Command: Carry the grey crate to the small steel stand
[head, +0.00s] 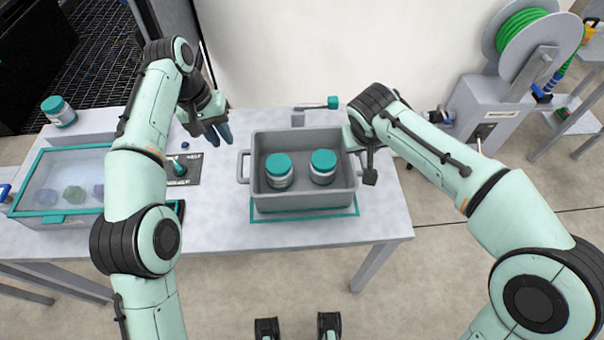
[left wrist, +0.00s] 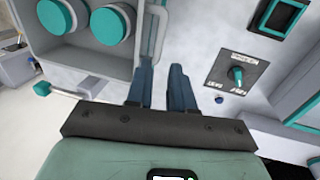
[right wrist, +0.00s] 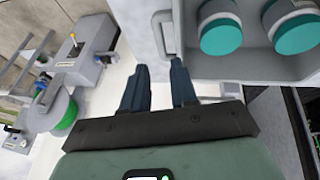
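The grey crate (head: 305,202) stands upright on the table, over a teal-outlined mark, with a loop handle at each end. Two white jars with teal lids, a left jar (head: 279,170) and a right jar (head: 323,166), stand inside it. My left gripper (head: 222,134) is open and empty beside the crate's left handle (head: 243,166); in the left wrist view that handle lies just beyond the fingertips (left wrist: 158,70). My right gripper (right wrist: 158,70) is open and empty by the right handle (right wrist: 163,32). I cannot identify the small steel stand for certain.
A clear-lidded teal bin (head: 65,185) and a switch panel (head: 182,169) are left of the crate on the table (head: 225,230). A lone jar (head: 58,110) stands behind the bin. A green hose reel (head: 520,35) and a grey bench (head: 575,122) stand right, across open floor.

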